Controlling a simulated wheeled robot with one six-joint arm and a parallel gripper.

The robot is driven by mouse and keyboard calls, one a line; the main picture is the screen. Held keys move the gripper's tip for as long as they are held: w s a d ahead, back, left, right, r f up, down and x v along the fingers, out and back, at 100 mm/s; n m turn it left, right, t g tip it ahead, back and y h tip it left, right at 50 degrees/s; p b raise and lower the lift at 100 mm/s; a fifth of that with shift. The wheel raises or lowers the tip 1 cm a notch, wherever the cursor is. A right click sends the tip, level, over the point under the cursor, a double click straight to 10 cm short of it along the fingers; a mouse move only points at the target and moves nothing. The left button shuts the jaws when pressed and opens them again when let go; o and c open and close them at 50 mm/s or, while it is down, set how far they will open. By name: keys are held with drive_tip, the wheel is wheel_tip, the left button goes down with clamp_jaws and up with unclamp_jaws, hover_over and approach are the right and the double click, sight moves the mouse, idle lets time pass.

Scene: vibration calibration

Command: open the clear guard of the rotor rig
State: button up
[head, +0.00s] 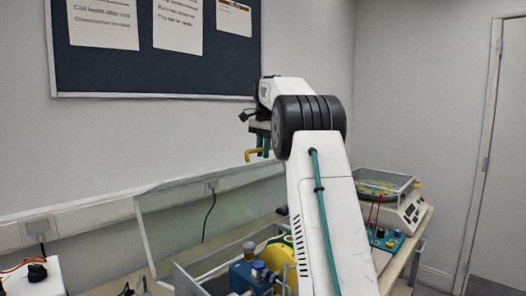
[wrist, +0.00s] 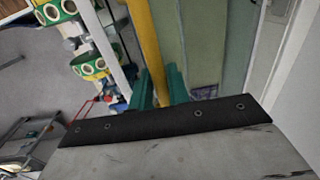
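The clear guard (head: 205,225) is a large see-through pane, standing raised and tilted behind the rotor rig. The rig shows a blue housing (head: 243,276) and a yellow disc (head: 280,262), partly hidden by my arm. My gripper (head: 262,141) is high up, above the guard's top edge. How the bar joins the guard is hidden in the head view.
A scale-like device (head: 395,208) with a clear-walled tray and a teal box (head: 385,238) with knobs stand right of my arm. A white box (head: 32,275) with a black knob is at lower left. The wall with a noticeboard (head: 160,60) stands behind the guard.

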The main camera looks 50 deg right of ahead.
drive_tip(key=shift+o, duration=0.6)
drive_tip(key=shift+a, duration=0.1)
drive_tip(key=shift+s+d, duration=0.15)
drive_tip(key=shift+d, duration=0.05)
drive_tip(key=shift+r, duration=0.15)
drive_tip(key=shift+s+a+r, duration=0.1)
drive_tip(key=shift+s+r, duration=0.05)
drive_tip(key=shift+r, duration=3.7)
